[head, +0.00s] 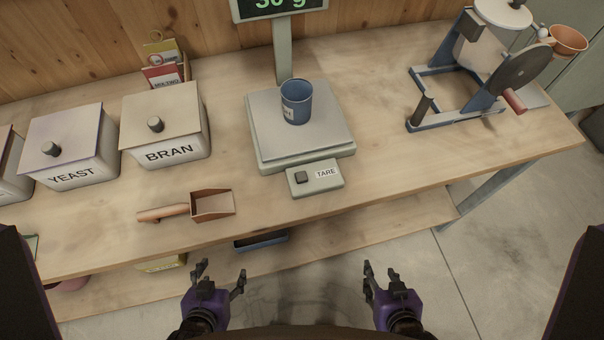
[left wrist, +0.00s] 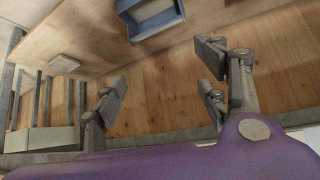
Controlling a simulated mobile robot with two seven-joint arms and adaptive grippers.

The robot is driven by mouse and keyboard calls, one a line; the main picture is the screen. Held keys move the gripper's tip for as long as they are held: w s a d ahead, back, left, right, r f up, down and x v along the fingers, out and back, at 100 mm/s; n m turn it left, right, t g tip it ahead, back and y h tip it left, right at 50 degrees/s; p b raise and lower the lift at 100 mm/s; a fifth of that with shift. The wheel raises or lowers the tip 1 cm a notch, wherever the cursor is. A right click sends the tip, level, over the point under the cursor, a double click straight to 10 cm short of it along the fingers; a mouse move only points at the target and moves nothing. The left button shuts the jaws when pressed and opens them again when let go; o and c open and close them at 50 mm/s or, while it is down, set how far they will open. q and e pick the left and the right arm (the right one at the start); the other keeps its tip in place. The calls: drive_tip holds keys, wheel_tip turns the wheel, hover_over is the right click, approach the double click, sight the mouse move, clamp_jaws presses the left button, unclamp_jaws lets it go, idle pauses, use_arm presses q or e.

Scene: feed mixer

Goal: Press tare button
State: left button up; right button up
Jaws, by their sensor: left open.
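A blue cup (head: 296,103) stands upright on the scale plate. The display (head: 278,5) behind it reads 30 g, partly cut off at the top. My left gripper (head: 221,274) is open and empty, in front of the bench edge and lower left of the button; its spread fingers also show in the left wrist view (left wrist: 160,88). My right gripper (head: 375,276) is open and empty, in front of the bench and lower right of the button.
A scoop (head: 212,205) lies left of the tare box near the front edge. The BRAN bin (head: 165,125) and YEAST bin (head: 68,145) stand at the left. A hand-cranked mill (head: 480,70) stands at the right. A lower shelf (head: 350,224) runs below the bench top (head: 420,160).

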use_arm(q)
clamp_jaws()
idle(1.4)
